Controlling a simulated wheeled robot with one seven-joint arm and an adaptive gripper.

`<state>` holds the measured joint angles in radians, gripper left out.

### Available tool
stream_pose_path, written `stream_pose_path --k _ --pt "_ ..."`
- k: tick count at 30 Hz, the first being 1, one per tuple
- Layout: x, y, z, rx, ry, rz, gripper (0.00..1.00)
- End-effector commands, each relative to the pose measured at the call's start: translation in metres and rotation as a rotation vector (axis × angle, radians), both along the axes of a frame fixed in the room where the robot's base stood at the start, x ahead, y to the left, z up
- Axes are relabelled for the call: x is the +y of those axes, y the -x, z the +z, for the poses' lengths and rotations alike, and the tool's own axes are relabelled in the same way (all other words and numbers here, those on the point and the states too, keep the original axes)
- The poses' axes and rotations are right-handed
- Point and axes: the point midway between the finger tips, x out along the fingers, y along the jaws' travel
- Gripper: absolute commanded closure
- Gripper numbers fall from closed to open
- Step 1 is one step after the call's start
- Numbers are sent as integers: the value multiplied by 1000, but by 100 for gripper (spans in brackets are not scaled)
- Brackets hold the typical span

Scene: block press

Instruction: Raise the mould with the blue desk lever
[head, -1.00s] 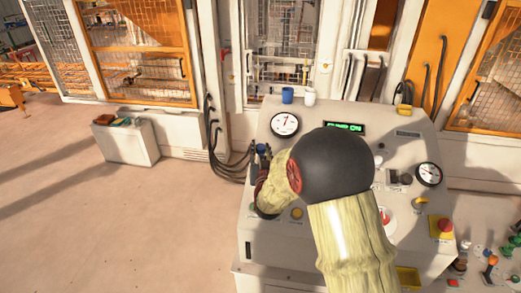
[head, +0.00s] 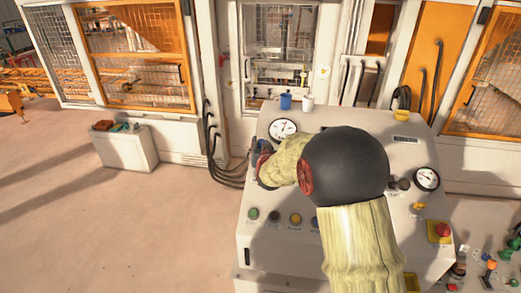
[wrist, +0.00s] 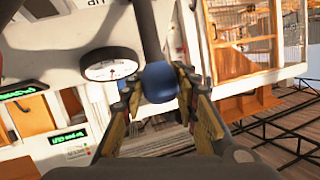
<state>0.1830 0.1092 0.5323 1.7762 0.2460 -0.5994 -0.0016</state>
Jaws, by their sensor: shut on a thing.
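The blue desk lever's round knob (wrist: 160,82) sits between the finger pads of my gripper (wrist: 162,92) in the wrist view, with a dark shaft running up from it. My gripper is shut on this knob. In the head view, my gripper (head: 262,154) is at the left side of the control desk (head: 262,198), and the fingers and my arm hide most of the lever. The press opening (head: 284,72) is behind the desk. The mould inside cannot be clearly made out.
A white gauge (head: 283,129) is just beyond my gripper. Push buttons (head: 295,219) line the desk in front. A blue cup (head: 286,101) and a white cup (head: 307,101) stand at the desk's back edge. A red emergency button (head: 443,229) is at right.

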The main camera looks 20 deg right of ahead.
Motion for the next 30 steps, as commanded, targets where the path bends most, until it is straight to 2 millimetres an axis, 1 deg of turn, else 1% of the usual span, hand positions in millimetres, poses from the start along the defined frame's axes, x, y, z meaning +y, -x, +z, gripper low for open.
stream_pose_path --k 7,8,17,26,30 --pt "-1 0 3 -3 2 -2 100" --pt "-1 0 3 -5 2 -1 69" --pt "-1 0 2 -3 1 0 52" --pt "0 0 2 -2 1 0 52" --pt "2 7 4 -3 1 0 52"
